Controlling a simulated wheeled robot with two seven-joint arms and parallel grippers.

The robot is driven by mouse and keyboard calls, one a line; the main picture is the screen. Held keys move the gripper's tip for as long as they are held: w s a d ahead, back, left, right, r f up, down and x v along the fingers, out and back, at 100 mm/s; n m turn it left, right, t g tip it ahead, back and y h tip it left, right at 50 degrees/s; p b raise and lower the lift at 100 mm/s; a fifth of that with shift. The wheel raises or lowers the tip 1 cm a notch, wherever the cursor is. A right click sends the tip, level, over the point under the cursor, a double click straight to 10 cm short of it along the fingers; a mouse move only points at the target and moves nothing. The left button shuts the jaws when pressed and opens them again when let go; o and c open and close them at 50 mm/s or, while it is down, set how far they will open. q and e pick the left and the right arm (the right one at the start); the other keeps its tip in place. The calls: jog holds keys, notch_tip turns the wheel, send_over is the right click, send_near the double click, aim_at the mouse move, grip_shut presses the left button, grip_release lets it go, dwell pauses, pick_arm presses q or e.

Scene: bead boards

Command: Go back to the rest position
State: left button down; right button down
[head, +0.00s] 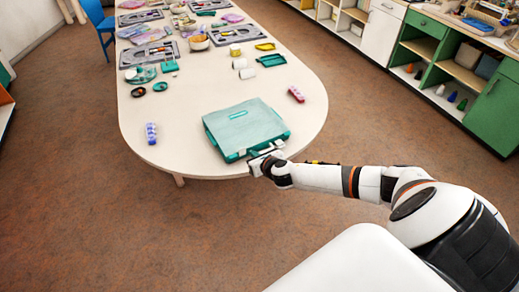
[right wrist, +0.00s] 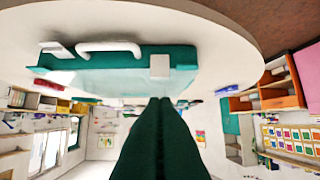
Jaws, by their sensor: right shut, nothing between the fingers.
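A closed teal case (head: 245,128) lies flat near the rounded front end of the table. Its white handle (right wrist: 108,48) and a white latch (right wrist: 160,66) show in the right wrist view, which looks upside down. My right gripper (head: 262,161) is at the front edge of the table, right by the case's near right corner. Its dark fingers (right wrist: 160,102) are together with nothing between them. I cannot tell whether they touch the case. My right arm reaches in from the lower right. My left gripper is not in view.
The white table (head: 180,110) has a purple-blue bead strip (head: 151,133) left of the case and a pink-red one (head: 296,94) to the right. Trays and bowls crowd its far part. Green cabinets (head: 492,113) stand at the right. The brown floor before the table is clear.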

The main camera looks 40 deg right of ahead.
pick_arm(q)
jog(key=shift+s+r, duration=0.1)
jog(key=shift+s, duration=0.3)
pick_arm(e)
jog(key=shift+s+a+r, duration=0.15)
jog(key=shift+s+r, duration=0.6)
jog(key=shift+s, duration=0.05)
jog(key=shift+s+a+r, duration=0.15)
jog(key=shift+s+r, duration=0.6)
jog(key=shift+f, duration=0.1)
